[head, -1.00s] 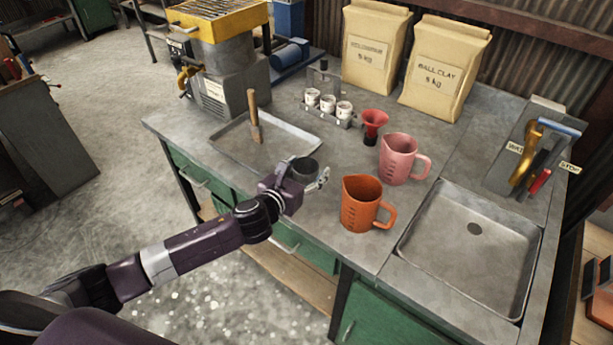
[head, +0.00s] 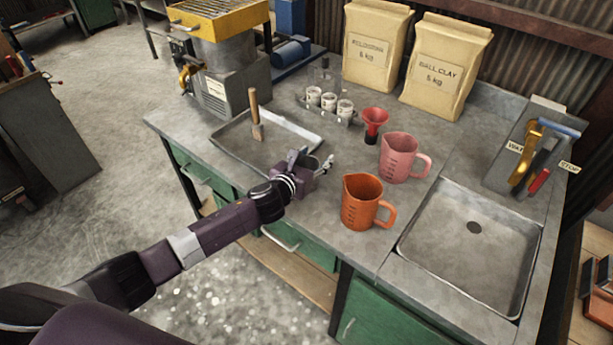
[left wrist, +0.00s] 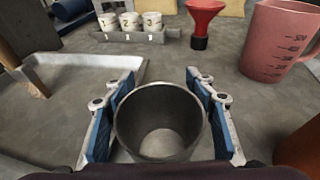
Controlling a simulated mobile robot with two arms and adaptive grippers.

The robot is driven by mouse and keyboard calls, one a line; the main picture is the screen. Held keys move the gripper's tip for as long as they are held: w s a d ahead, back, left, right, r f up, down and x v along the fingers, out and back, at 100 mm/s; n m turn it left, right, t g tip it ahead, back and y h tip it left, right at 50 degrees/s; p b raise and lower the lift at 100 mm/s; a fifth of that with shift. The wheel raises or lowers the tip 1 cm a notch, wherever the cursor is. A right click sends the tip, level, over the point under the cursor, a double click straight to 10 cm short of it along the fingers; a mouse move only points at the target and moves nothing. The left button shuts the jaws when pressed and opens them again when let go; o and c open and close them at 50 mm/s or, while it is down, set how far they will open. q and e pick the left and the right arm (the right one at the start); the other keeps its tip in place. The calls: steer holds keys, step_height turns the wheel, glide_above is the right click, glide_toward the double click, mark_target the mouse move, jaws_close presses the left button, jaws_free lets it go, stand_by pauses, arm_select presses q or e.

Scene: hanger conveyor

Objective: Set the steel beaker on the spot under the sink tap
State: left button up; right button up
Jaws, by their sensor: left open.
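The steel beaker (left wrist: 160,122) stands between the two blue-padded fingers of my left gripper (left wrist: 160,110) in the left wrist view. The fingers are open, one on each side of it, with a narrow gap showing. In the head view my left gripper (head: 318,165) is low over the bench, left of the orange jug, and mostly hides the beaker. The sink basin (head: 505,275) is at the right of the bench, empty, with a dark drain. The tap fixture (head: 538,155) appears to be the panel with brass, blue and red parts behind the sink. My right gripper is not in view.
The orange jug (head: 362,203) and pink jug (head: 398,158) stand between my left gripper and the sink. A red funnel (head: 375,122) and a rack of small cups (head: 330,104) are behind.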

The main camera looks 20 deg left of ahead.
arm_select(q)
steer(key=c, duration=1)
jaws_close()
